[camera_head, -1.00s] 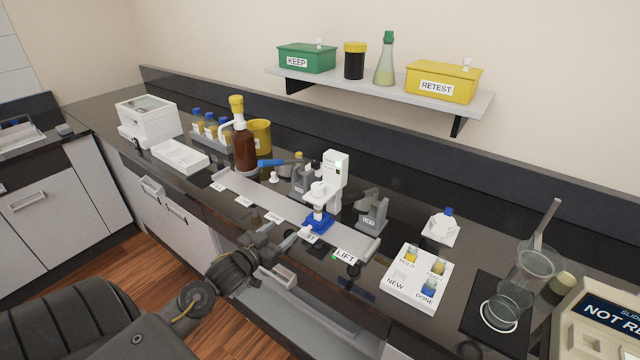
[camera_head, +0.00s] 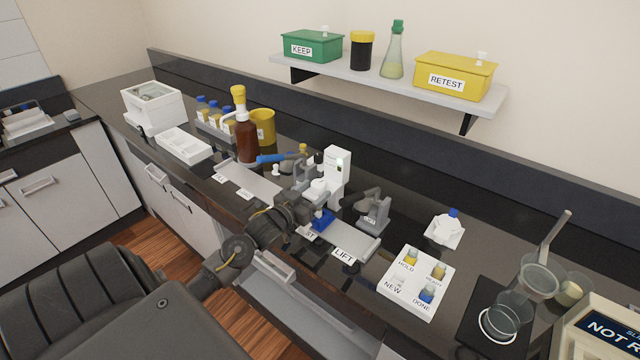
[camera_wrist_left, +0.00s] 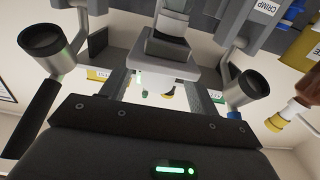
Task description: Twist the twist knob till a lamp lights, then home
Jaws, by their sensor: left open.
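I cannot make out the twist knob apart from the unit. In the left wrist view my gripper (camera_wrist_left: 160,92) has its fingers apart, with a dark block on a pale part (camera_wrist_left: 172,50) ahead between them. Contact cannot be told. My right gripper is not in view.
A white rack (camera_head: 415,283) with several vials is at the right, beside glassware (camera_head: 512,312). A shelf (camera_head: 400,86) holds green and yellow boxes.

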